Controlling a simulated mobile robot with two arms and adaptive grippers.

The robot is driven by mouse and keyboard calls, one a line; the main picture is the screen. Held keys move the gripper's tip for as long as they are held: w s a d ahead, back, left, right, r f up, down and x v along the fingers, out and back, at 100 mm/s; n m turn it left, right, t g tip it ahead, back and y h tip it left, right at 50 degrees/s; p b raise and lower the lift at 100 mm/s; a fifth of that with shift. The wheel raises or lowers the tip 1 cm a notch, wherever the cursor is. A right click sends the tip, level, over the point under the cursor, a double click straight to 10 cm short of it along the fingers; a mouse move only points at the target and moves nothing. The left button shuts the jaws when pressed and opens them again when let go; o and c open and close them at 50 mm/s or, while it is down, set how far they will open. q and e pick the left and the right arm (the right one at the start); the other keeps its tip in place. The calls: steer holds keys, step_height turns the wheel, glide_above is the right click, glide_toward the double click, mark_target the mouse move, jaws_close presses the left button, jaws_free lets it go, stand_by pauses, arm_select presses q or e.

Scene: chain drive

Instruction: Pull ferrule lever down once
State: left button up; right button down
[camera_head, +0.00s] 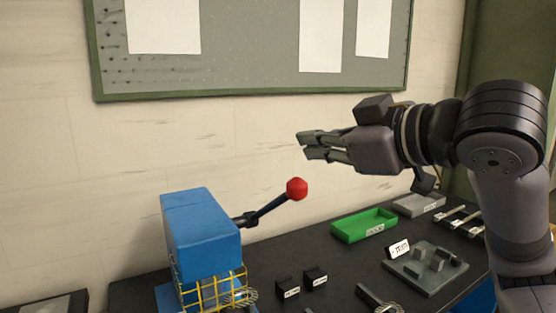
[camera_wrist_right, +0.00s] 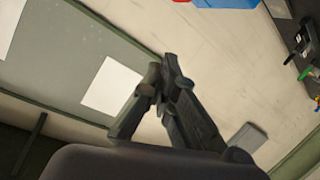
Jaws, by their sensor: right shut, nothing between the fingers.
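The ferrule lever (camera_head: 270,206) is a dark rod with a red ball knob (camera_head: 297,188). It sticks out to the right and slightly up from the blue machine (camera_head: 202,235), which has a yellow wire guard (camera_head: 212,290) below. My right gripper (camera_head: 304,145) is shut and empty, above the red knob and apart from it, pointing left. In the right wrist view the gripper's fingers (camera_wrist_right: 165,75) are together with nothing between them. A blue patch (camera_wrist_right: 225,3) shows at the top edge there. My left gripper is in neither view.
A green tray (camera_head: 364,226), a grey tray (camera_head: 419,205) and a grey fixture plate (camera_head: 426,268) are on the dark bench right of the machine. Small black blocks (camera_head: 315,278) stand near its front. A green-framed board (camera_head: 250,92) hangs on the wall behind. The air around the knob is clear.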

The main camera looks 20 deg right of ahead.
steer(key=s, duration=0.2)
steer(key=p, duration=0.3)
glide_above(294, 183)
steer(key=w+a, duration=0.2)
steer(key=f, duration=0.3)
steer(key=s+d, duration=0.1)
steer(key=f, duration=0.1)
steer(key=shift+s+d+f+b, duration=0.25)
steer(key=shift+d+f+b, duration=0.05)
steer(key=shift+s+d+f, duration=0.2)
steer(key=shift+s+d, duration=0.15)
steer(key=shift+s, duration=0.05)
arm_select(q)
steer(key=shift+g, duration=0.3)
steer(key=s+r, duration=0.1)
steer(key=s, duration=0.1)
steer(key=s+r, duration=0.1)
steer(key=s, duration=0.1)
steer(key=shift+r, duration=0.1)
arm_select(e)
steer(key=shift+w+a+f, duration=0.1)
steer(key=shift+w+a, duration=0.1)
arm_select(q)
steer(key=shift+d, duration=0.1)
